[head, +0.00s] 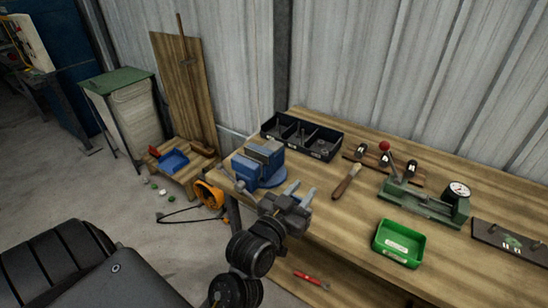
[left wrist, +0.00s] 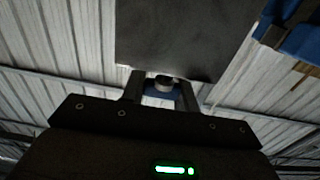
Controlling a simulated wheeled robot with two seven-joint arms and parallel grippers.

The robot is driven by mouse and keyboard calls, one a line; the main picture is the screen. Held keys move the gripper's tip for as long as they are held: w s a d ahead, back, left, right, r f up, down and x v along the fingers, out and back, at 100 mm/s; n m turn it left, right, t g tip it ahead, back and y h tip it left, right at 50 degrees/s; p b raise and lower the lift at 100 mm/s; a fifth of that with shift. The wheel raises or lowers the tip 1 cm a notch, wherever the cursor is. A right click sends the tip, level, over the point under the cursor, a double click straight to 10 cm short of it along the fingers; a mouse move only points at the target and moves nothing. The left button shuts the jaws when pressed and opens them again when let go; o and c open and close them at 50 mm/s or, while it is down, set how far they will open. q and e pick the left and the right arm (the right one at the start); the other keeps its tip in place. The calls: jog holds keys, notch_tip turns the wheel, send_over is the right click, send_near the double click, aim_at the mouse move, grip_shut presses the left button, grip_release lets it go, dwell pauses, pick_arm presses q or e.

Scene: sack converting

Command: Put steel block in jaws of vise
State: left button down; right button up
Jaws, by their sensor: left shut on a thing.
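The blue vise (head: 258,163) stands on the near left corner of the workbench. Its blue body also shows at the top right of the left wrist view (left wrist: 296,36). My left gripper (head: 293,195) is just right of and nearer than the vise, above the bench edge. A dark grey rectangular block, seemingly the steel block (left wrist: 185,40), sits at its fingertips in the left wrist view. The gripper is shut on it, apart from the vise. The block is hard to make out in the head view. The vise jaws' gap is not clear. My right gripper is not in view.
A low wooden stand is left of the bench.

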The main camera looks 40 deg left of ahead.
pick_arm(q)
jog(key=a+r+p, duration=1.3)
jog(key=a+p, duration=0.2)
jog(key=p, duration=0.1)
jog(key=w+a+f+b, duration=0.3)
jog(key=w+a+f, duration=0.5)
jog(key=w, duration=0.3)
jog(key=shift+f+b, duration=0.3)
jog(key=shift+f, duration=0.2)
jog(key=shift+w, duration=0.1)
jog(key=b, duration=0.5)
send_over(256, 151)
notch_tip(256, 151, down, 4)
jog(key=shift+f, duration=0.1)
jog(key=shift+r, duration=0.2)
